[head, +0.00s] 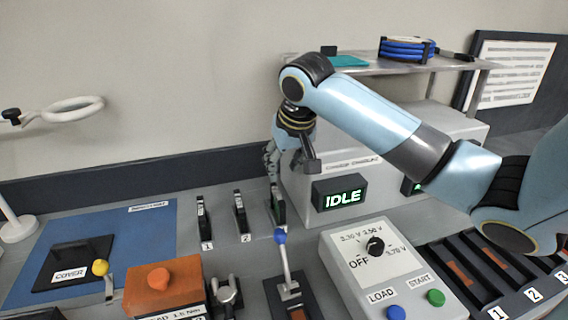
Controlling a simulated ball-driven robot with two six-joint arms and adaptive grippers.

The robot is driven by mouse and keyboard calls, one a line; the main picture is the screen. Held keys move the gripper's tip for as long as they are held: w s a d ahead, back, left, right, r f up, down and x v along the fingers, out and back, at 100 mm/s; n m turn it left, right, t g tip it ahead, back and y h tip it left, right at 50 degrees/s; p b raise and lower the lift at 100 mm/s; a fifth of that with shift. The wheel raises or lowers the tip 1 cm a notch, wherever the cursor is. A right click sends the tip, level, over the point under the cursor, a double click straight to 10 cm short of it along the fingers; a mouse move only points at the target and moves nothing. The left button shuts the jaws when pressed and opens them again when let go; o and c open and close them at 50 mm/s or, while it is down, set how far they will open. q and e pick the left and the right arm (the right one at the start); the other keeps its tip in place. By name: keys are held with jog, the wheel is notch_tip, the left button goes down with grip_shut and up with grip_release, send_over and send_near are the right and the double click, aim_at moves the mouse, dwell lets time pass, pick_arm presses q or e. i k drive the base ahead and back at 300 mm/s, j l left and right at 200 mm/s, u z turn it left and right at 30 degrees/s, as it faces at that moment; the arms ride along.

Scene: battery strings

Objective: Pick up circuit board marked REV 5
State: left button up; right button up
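Three small dark upright boards stand in a row on the grey bench, in the middle of the head view. The left one (203,218) is over label 1 and the middle one (240,212) is over label 2. My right gripper (273,168) points down just above the right board. Its fingers are small and partly overlapped, so I cannot tell their opening or any contact. My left gripper is out of view.
A grey cabinet with an IDLE display (340,196) stands right of the boards. A blue-knobbed lever (284,262), an orange box (160,290) and a dial box (385,268) stand in front. A blue mat (135,228) with a COVER plate (75,262) lies left.

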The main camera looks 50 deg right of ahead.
aim_at(240, 205)
jog(key=k+j, duration=0.35)
jog(key=j, duration=0.15)
jog(key=k+j, duration=0.75)
jog(key=j, duration=0.25)
